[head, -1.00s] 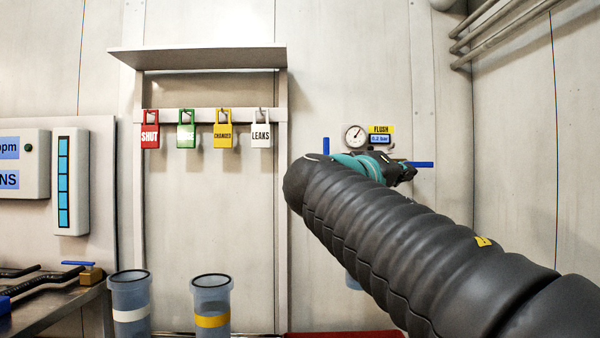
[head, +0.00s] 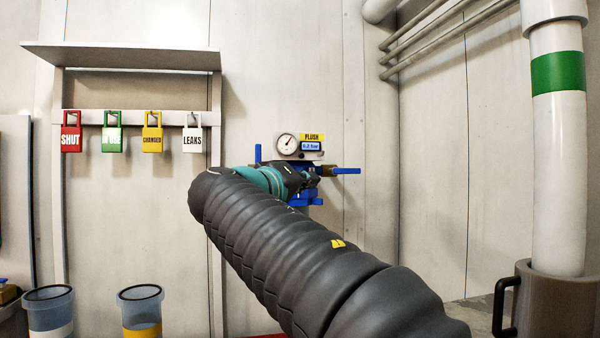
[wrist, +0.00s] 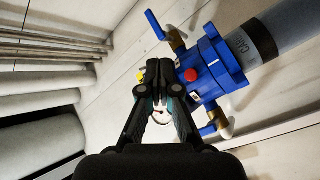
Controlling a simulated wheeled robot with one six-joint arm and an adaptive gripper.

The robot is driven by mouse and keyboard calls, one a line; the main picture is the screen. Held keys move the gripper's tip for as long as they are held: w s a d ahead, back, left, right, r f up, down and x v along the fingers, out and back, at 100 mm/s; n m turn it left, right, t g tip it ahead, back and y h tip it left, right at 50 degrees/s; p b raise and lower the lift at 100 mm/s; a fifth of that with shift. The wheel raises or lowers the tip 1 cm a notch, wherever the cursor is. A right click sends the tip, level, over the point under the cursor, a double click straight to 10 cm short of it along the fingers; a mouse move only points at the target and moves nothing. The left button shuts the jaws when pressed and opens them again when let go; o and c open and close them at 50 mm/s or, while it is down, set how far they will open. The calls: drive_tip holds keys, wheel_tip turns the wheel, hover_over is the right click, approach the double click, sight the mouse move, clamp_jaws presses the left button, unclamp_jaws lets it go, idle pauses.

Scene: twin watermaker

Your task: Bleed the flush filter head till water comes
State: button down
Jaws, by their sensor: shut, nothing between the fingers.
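The flush filter head is a blue block (wrist: 212,70) with a red button (wrist: 191,74) on it, in the wrist view. It shows partly behind my arm in the head view (head: 305,200). My gripper (wrist: 160,72) is shut and empty, its tips just left of the red button in the wrist view. I cannot tell whether they touch the head. A blue valve handle (head: 346,171) sticks out right of it and another (head: 258,153) stands at its left. A round gauge (head: 287,144) and a FLUSH display (head: 311,146), seeming to read 6.2 bar, sit above. No water shows.
Coloured lockout tags (head: 131,132) hang on a rack at left. Two clear bowls (head: 142,310) stand below. A white pipe with a green band (head: 558,74) and a brown jug (head: 560,305) are at right. Grey pipes (head: 430,30) run along the upper wall.

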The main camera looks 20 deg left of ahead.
drive_tip(key=w+a+p, duration=0.3)
drive_tip(key=w, duration=0.2)
drive_tip(key=shift+w+a+p, duration=0.15)
drive_tip(key=shift+w+p, duration=0.1)
drive_tip(key=shift+p, duration=0.1)
idle(1.3)
drive_tip(key=shift+w+a, duration=0.1)
drive_tip(key=shift+w, duration=0.1)
drive_tip(key=shift+w+a+p, duration=0.25)
drive_tip(key=shift+w+p, duration=0.1)
drive_tip(key=shift+w, duration=0.05)
idle(0.9)
drive_tip(key=shift+s, duration=0.15)
idle(1.0)
drive_tip(key=shift+s+d+b, duration=0.45)
drive_tip(key=shift+s+b, duration=0.15)
drive_tip(key=shift+b, duration=0.25)
